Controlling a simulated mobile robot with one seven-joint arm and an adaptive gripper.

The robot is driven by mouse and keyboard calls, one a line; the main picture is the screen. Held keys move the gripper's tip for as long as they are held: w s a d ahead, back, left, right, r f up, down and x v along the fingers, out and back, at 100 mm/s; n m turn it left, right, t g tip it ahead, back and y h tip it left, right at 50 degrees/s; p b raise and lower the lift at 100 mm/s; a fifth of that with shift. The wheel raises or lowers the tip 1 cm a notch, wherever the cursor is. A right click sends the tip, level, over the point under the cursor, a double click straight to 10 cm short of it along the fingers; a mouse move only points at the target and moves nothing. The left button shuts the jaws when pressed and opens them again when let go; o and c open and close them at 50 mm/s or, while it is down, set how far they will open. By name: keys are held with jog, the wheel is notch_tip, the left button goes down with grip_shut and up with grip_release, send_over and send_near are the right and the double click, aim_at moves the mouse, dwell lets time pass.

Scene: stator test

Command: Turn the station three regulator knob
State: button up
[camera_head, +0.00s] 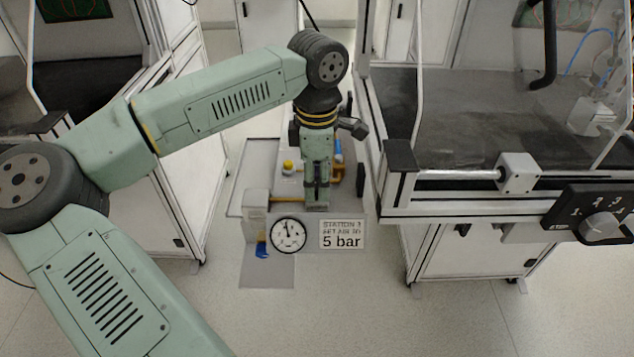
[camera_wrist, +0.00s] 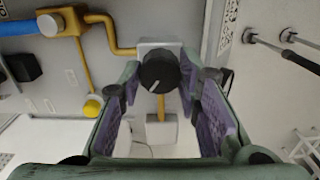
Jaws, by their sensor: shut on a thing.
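The regulator knob (camera_wrist: 160,70) is black and round with a pale mark, and sits on a light block on a yellow pipe. In the wrist view it lies between the purple-padded fingers of my gripper (camera_wrist: 162,88), which is shut on it. In the head view my gripper (camera_head: 317,192) reaches down at the station panel and hides the knob. A round gauge (camera_head: 288,234) stands at the panel's front, its needle pointing roughly up. Beside it a sign (camera_head: 342,234) reads station 3, 5 bar.
A yellow-capped part (camera_wrist: 92,108) and a blue pipe (camera_wrist: 20,27) are left of the knob in the wrist view. A white-framed bench (camera_head: 450,205) with a selector switch (camera_head: 602,227) stands close on the right. Another framed cabinet (camera_head: 165,215) is on the left. Open floor lies in front.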

aim_at(317, 184)
dwell(0.3)
jog(key=o, duration=1.1)
jog(key=shift+o, duration=0.2)
notch_tip(317, 184, up, 12)
jog(key=shift+s, duration=0.1)
